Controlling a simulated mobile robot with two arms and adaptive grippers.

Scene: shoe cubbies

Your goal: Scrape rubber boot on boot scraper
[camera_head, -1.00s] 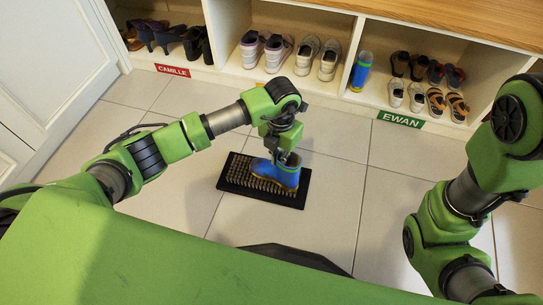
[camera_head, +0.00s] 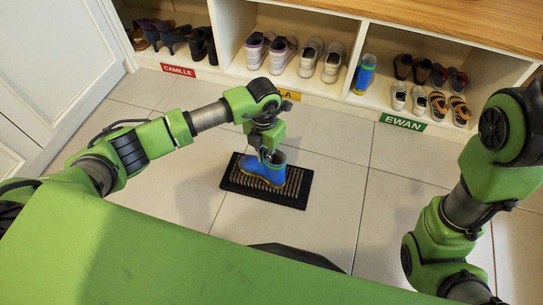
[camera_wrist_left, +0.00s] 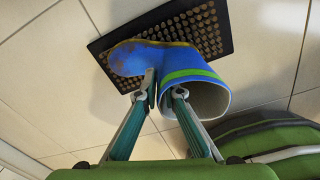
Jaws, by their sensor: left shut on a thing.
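The blue rubber boot (camera_head: 262,173), with a lime band near its top, is on or just over the boot scraper (camera_head: 292,202), a black mat with bristles lying on the floor. I cannot tell whether the sole touches the bristles. My left gripper (camera_head: 268,155) is shut on the boot's shaft edge. In the left wrist view, one finger of my left gripper (camera_wrist_left: 165,97) is outside the boot (camera_wrist_left: 150,60) and one is at its open top. The scraper (camera_wrist_left: 205,22) shows behind the boot. My right arm is at the right edge, with its gripper out of view.
A second blue boot (camera_head: 364,73) stands in the cubby at the back, beside white shoes (camera_head: 311,57) and several sandals. The tiled floor around the scraper is clear.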

